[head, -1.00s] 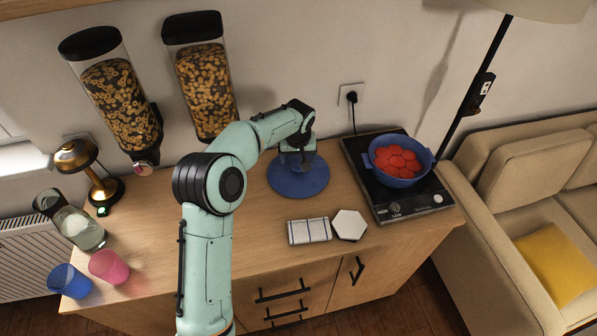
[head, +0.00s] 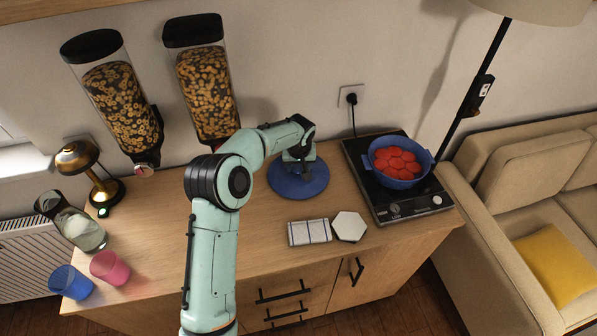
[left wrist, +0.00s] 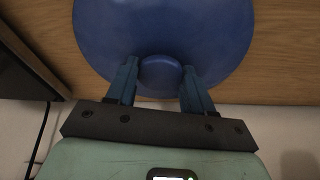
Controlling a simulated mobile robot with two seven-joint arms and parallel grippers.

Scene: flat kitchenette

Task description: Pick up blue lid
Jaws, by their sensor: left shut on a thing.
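The blue lid (head: 300,185) is a round disc on the wooden counter, left of the stove in the head view. My left gripper (head: 298,160) reaches down over it from above. In the left wrist view the lid (left wrist: 165,35) fills the top middle, and the fingers of my left gripper (left wrist: 160,85) are shut on its round knob (left wrist: 160,74), one on each side. The head view does not show clearly whether the lid touches the counter. My right gripper is not in view.
A blue pot (head: 402,163) with red pieces stands on the black stove (head: 398,213) at the right. Cups, a jar, a lamp and cereal dispensers are at the left.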

